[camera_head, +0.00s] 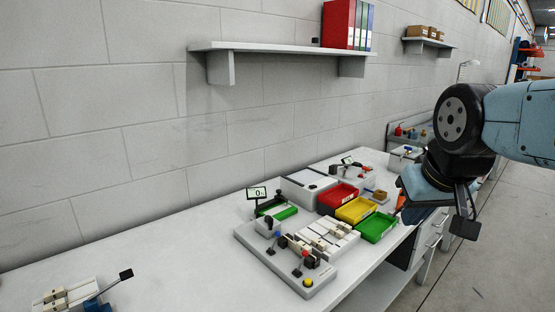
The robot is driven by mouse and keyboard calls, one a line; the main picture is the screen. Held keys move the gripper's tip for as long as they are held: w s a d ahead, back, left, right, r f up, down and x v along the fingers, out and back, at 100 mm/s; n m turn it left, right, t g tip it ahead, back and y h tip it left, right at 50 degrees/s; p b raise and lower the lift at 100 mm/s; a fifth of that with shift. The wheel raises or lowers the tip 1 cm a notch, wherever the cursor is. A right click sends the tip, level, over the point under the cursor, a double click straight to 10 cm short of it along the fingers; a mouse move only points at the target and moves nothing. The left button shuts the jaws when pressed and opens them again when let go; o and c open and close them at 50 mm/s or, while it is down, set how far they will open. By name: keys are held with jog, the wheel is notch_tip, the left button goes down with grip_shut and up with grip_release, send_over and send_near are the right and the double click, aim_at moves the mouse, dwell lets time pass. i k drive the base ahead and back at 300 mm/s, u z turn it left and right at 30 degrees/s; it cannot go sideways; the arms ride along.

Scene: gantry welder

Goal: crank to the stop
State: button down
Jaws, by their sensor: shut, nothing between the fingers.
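My gripper (466,225) hangs at the right below my arm's dark wrist joint, in front of the bench's front edge. Its dark fingers look together, and nothing shows in them. No part is clearly recognisable as the crank. A grey base plate (246,235) on the bench carries a blue-knobbed lever (277,237), a red-knobbed lever (301,262), a yellow button (308,282) and white blocks. A small display (257,192) reading 0 stands behind it. A black-ended lever (125,275) sticks out of a unit at the lower left. My gripper is apart from all of these.
Red (337,196), yellow (357,209) and green (376,226) bins stand on the bench near my gripper. A second display (347,160) and small devices stand farther back. A wall shelf (285,47) holds binders. The bench's left middle is clear.

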aim_at(269, 219)
jog(key=u, duration=1.1)
jog(key=k, duration=0.75)
jog(key=z, duration=0.25)
jog(key=i, duration=0.95)
jog(key=z, duration=0.1)
